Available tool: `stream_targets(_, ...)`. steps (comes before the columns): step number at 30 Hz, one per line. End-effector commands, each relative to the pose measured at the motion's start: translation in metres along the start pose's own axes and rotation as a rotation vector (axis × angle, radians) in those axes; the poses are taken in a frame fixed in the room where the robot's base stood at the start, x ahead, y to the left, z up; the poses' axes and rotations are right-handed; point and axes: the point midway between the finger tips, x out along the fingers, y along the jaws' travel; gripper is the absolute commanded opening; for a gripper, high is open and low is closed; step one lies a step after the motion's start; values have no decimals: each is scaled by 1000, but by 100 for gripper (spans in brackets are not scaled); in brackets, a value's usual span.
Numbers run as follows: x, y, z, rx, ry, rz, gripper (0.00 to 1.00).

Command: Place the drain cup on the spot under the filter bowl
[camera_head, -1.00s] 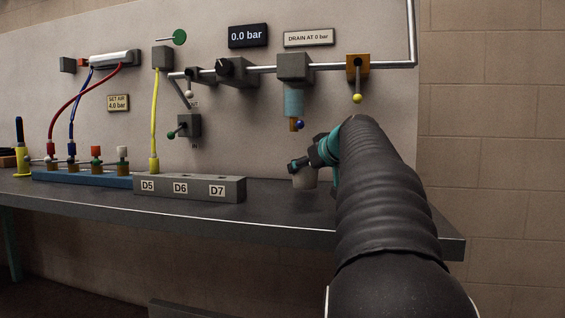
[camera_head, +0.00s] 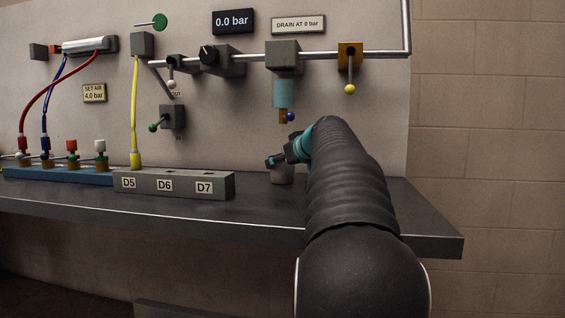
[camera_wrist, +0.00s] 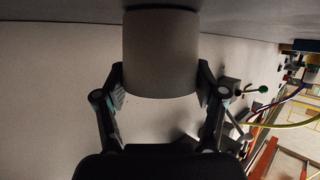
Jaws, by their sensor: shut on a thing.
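The drain cup (camera_head: 283,175) is a plain grey-beige cylinder, low at the bench top below the filter bowl. It also shows large in the wrist view (camera_wrist: 160,50), between my fingers. My gripper (camera_head: 275,160) is shut on the cup, with one finger on each side in the wrist view (camera_wrist: 161,80). The filter bowl (camera_head: 283,94) is a blue cylinder under a grey block, with a brown drain fitting and a blue knob below it. The cup looks roughly in line under it. I cannot tell whether the cup touches the bench. The spot is not visible.
The grey block marked D5, D6, D7 (camera_head: 171,184) stands left of the cup. The blue manifold (camera_head: 60,174) is further left. A pipe with valves (camera_head: 320,57) runs along the panel above. The bench (camera_head: 420,222) is clear at the right.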

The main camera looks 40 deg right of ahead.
Motion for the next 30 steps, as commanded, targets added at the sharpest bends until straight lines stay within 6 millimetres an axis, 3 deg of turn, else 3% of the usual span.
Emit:
stream_targets(5, 1, 0, 3, 0, 0, 1, 35)
stream_targets(6, 0, 1, 2, 0, 0, 1, 77)
stream_targets(8, 0, 1, 2, 0, 0, 1, 92)
stream_targets(9, 0, 1, 2, 1, 0, 2, 95)
stream_targets(21, -2, 2, -2, 1, 0, 3, 95)
stream_targets(26, -24, 3, 0, 2, 2, 7, 95)
stream_targets(30, -52, 3, 0, 1, 2, 7, 95)
